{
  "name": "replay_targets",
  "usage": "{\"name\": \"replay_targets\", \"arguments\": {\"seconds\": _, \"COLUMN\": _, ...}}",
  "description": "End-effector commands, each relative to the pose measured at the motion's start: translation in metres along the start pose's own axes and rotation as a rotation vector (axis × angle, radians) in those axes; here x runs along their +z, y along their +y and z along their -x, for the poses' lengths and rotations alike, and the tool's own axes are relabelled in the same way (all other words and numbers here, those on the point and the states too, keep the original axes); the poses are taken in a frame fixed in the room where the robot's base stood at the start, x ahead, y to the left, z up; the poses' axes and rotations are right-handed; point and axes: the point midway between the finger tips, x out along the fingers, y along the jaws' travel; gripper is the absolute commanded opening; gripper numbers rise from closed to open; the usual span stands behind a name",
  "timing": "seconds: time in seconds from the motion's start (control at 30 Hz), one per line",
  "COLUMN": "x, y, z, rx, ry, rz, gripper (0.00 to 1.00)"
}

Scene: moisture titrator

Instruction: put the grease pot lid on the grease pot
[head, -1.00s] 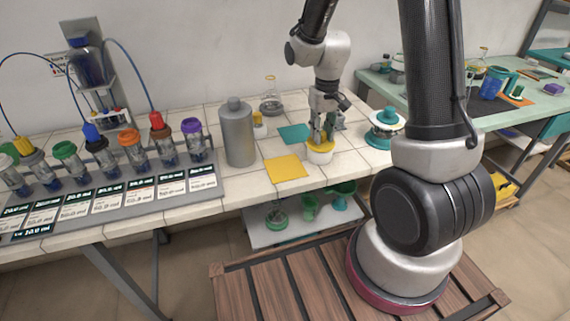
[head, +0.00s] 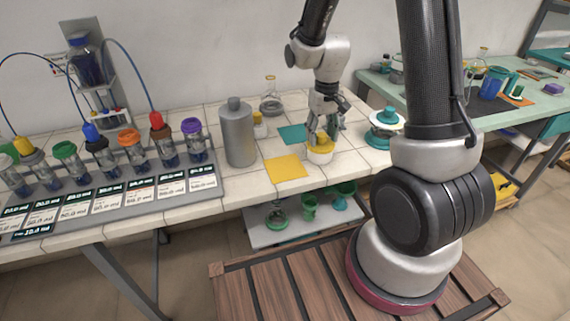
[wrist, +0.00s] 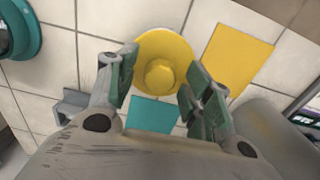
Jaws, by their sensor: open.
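The yellow grease pot lid (head: 319,147) with its round knob sits on top of the white grease pot (head: 319,158). It looks level, but I cannot tell how exactly it is seated. In the wrist view the lid (wrist: 165,50) shows from above as a yellow disc and covers the pot. My gripper (head: 325,132) is right above the lid. In the wrist view my gripper (wrist: 161,88) is open, one finger on each side of the knob, with gaps between knob and fingers.
A yellow mat (head: 285,167) lies left of the pot and a teal mat (head: 293,134) behind it. A grey bottle (head: 237,135) stands further left. A teal-topped white item (head: 383,130) stands to the right. A small grey bracket (wrist: 72,107) shows in the wrist view.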

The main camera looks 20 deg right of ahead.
Motion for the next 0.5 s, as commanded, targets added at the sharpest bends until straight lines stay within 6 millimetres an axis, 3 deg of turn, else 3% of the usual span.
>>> {"name": "replay_targets", "arguments": {"seconds": 0.5, "x": -0.0002, "y": 0.0, "z": 0.0092, "rx": 0.0, "ry": 0.0, "rz": 0.0, "gripper": 0.51}}
